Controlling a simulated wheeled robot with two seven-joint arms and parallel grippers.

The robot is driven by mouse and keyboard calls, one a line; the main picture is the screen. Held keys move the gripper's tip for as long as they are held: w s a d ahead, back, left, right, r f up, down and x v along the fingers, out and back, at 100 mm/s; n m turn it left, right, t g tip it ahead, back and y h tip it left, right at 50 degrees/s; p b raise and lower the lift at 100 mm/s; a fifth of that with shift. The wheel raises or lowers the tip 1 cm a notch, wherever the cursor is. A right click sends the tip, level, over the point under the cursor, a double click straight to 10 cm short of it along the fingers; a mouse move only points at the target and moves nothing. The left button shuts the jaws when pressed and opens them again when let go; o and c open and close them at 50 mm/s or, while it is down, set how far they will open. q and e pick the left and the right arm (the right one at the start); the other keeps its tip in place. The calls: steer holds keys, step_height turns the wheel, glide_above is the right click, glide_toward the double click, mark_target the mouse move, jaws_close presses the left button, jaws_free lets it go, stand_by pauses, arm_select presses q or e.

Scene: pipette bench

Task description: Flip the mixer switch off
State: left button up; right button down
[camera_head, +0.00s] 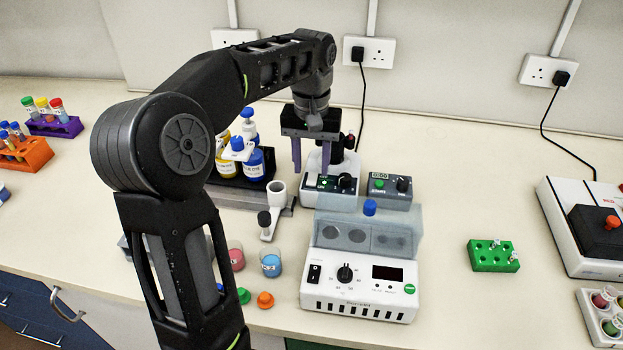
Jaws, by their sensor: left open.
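The small white mixer (333,199) stands at the back middle of the bench. Its dark front panel shows a lit green switch (323,184) on the left and a black knob (345,181) on the right. My left gripper (311,158) points down over the mixer's left part, its two purple-grey fingers apart with nothing seen between them. Its fingers hide part of the mixer's top. The tips are close above the switch panel; I cannot tell whether they touch. My right gripper is out of view.
A grey timer box (390,192) adjoins the mixer on the right. A white heater unit (360,288) with a clear lid stands in front. A bottle tray (237,178) is at the left. Cups and small caps lie in front. Bench is clear right of the heater, around a green rack (493,256).

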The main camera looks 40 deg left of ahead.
mark_target(311, 183)
arm_select(q)
steer(key=shift+f, duration=1.65)
steer(key=shift+c, duration=0.3)
jaws_close()
